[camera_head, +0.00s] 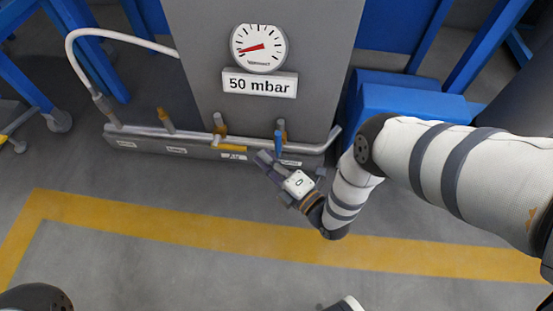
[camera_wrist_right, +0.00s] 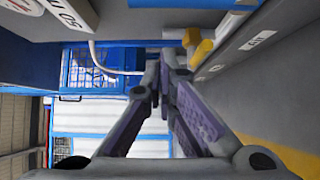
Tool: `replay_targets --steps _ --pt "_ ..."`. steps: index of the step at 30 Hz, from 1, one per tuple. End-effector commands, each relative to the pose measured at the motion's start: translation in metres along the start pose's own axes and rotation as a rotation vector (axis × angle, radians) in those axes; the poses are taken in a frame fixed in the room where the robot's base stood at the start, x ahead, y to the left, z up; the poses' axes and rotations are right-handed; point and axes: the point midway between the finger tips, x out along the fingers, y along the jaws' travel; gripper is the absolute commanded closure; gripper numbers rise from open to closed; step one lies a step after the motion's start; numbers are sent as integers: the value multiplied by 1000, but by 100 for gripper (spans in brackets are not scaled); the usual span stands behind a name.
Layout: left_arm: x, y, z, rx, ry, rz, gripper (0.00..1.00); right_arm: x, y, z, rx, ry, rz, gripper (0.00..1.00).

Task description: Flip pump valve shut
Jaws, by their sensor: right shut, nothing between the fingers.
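A grey pipe manifold (camera_head: 190,135) with several brass valve fittings runs along the foot of the grey panel. A yellow handle (camera_head: 231,148) lies along the pipe; it also shows in the wrist view (camera_wrist_right: 201,53). Which valve is the pump's I cannot tell; the labels are too small or hidden. My right gripper (camera_head: 264,158) is shut and empty, just in front of the manifold between the yellow and blue handles. Its closed fingertips show in the wrist view (camera_wrist_right: 169,57). My left gripper is out of view.
A dial gauge (camera_head: 258,48) sits above a "50 mbar" sign (camera_head: 260,84). A white hose (camera_head: 120,36) drops to the manifold's left end. A blue box (camera_head: 405,110) stands at the right. The floor before the yellow line (camera_head: 130,213) is clear.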

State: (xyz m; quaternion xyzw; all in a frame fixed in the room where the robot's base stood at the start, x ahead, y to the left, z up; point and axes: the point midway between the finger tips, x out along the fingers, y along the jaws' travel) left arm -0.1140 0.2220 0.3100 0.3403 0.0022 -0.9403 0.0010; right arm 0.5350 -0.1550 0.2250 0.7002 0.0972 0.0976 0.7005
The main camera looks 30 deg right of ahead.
Motion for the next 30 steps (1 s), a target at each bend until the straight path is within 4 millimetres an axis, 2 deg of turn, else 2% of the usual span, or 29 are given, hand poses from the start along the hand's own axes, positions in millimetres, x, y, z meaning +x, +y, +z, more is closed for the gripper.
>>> replay_targets --steps 3,6,10,14,30 --pt "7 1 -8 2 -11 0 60 26 -4 0 1 0 0 100" --pt "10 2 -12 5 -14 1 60 41 -3 3 0 0 -2 100" --pt "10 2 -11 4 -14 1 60 26 -1 21 -1 -2 -2 100" --pt "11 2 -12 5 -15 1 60 18 -1 29 0 -1 -2 100" --pt "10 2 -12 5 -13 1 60 16 0 32 0 1 0 100"
